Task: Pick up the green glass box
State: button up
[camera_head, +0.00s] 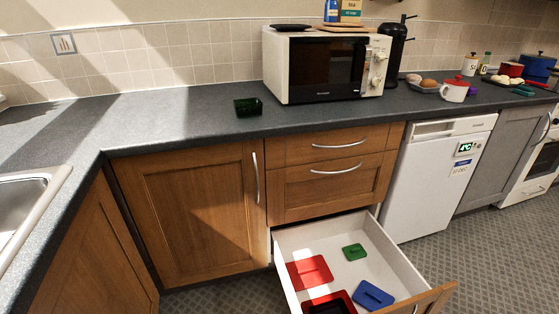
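The green glass box (248,107) is a small, dark green, open-topped box. My gripper is not in view, and neither is my arm.
A white microwave (325,68) stands to the right of the box. Below, a drawer (290,243) is pulled open, holding a green lid (354,252), a red lid (310,272), a blue lid (373,295) and a red container (328,303). A sink (28,205) is at left. The counter left of the box is clear.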

aim_at(243, 108)
jog(key=i+l+u, duration=0.35)
jog(key=l, duration=0.3)
jog(key=i+l+u, duration=0.2)
jog(key=l, duration=0.15)
jog(key=i+l+u, duration=0.2)
jog(key=l, duration=0.2)
jog(key=i+l+u, duration=0.15)
jog(key=l, duration=0.2)
jog(key=l+u, duration=0.2)
jog(key=l, duration=0.2)
